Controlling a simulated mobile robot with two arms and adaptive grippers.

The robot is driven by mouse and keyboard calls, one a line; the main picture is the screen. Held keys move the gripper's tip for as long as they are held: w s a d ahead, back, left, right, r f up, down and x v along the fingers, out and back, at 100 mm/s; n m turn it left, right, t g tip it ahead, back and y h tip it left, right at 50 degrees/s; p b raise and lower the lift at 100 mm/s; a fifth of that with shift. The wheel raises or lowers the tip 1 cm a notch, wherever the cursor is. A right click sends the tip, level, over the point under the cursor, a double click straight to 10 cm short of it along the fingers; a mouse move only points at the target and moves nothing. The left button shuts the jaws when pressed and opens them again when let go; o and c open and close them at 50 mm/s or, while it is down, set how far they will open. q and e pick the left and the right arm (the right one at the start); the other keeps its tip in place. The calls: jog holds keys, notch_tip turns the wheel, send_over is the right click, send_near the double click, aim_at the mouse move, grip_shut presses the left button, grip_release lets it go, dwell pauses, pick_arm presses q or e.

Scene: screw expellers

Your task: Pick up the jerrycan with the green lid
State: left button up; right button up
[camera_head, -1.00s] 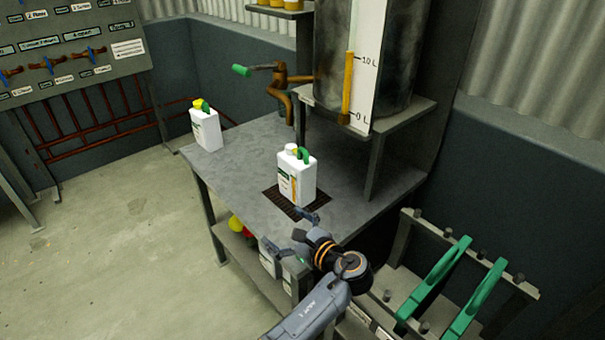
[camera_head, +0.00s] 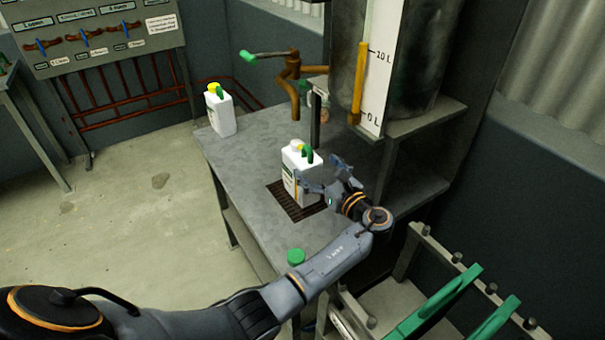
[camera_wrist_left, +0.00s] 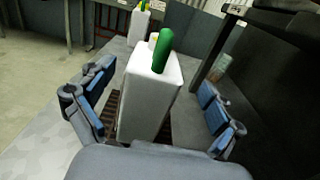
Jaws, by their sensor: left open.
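A white jerrycan (camera_head: 297,165) with a pale yellow lid and green handle stands upright on the dark grate (camera_head: 281,201) in the bench top. It also shows in the left wrist view (camera_wrist_left: 150,92). My left gripper (camera_head: 321,177) is open at this jerrycan. In the wrist view its blue-padded fingers (camera_wrist_left: 155,108) lie on either side of the can, with gaps. A second white jerrycan (camera_head: 222,113) with a yellow lid and green handle stands at the far left of the bench. A round green cap (camera_head: 296,256) shows beside my left forearm; what lies under it is hidden.
The metal bench (camera_head: 241,157) has free room between the two jerrycans. A large gauged tank (camera_head: 420,55) stands on a raised shelf at the right. A crank with a green handle (camera_head: 266,54) is behind. Green-handled tools (camera_head: 440,305) stand in a rack at lower right.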

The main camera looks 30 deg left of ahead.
aim_at(307, 158)
pick_arm(q)
jog(key=shift+w+a, duration=0.3)
jog(key=shift+a, duration=0.05)
jog(key=shift+w+a, duration=0.1)
jog(key=shift+a, duration=0.25)
jog(key=x, duration=0.4)
jog(key=shift+a+f, duration=0.1)
jog(key=shift+a, duration=0.3)
jog(key=shift+c, duration=0.3)
pick_arm(e)
jog(key=shift+w+d+r, duration=0.15)
jog(key=shift+w+d, duration=0.1)
jog(key=shift+w, duration=0.2)
jog(key=shift+w+d+r, duration=0.1)
jog(key=shift+w+d, duration=0.15)
jog(key=shift+w, duration=0.2)
pick_arm(q)
jog(key=c, duration=1.8)
jog(key=shift+w, duration=0.1)
jog(key=shift+c, duration=0.2)
pick_arm(e)
jog(key=shift+s+a, duration=0.1)
jog(key=shift+s, duration=0.05)
pick_arm(q)
jog(key=shift+r, duration=0.25)
